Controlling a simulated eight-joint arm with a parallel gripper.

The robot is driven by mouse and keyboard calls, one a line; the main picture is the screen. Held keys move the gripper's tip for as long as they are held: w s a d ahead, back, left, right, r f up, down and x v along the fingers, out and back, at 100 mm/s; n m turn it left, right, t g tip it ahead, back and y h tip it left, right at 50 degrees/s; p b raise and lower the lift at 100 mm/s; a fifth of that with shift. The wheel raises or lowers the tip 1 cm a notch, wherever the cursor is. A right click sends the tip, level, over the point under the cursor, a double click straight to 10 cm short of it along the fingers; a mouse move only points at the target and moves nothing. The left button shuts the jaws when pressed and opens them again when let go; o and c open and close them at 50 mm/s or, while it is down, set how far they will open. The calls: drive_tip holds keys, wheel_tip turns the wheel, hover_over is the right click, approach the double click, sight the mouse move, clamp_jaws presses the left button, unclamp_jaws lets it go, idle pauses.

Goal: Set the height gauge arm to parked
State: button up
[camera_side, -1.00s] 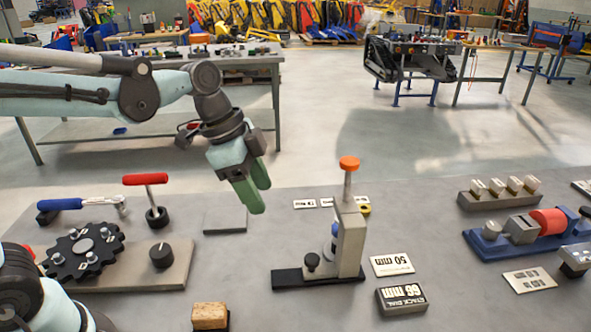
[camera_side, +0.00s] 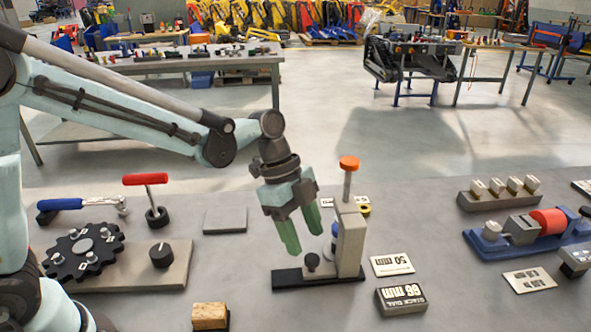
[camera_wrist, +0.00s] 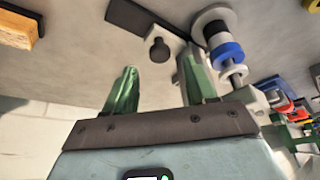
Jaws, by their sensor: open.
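The height gauge (camera_side: 350,245) stands on a black base (camera_side: 291,279), with a beige upright, an orange knob (camera_side: 349,163) on a grey stem above it and a yellow-ringed knob (camera_side: 364,210) at its right. A black knob (camera_side: 312,261) sits low on its left; it also shows in the wrist view (camera_wrist: 159,49). A blue ring (camera_wrist: 226,54) and a black-and-white cylinder show beside it there. My gripper (camera_side: 304,240) is open and empty, pointing down just left of the upright, above the base. Its green fingers partly hide the gauge's left side. I cannot tell which part is the gauge arm.
A "50 mm" card (camera_side: 392,264) and a "66 mm" block (camera_side: 401,299) lie right of the gauge. A wooden block (camera_side: 209,316) sits at front. Left are a black toothed wheel (camera_side: 84,250) and a red-handled lever (camera_side: 146,180). A blue fixture (camera_side: 520,232) stands right.

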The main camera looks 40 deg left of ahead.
sight(312, 258)
drive_tip(key=shift+x, duration=2.1)
clamp_jaws()
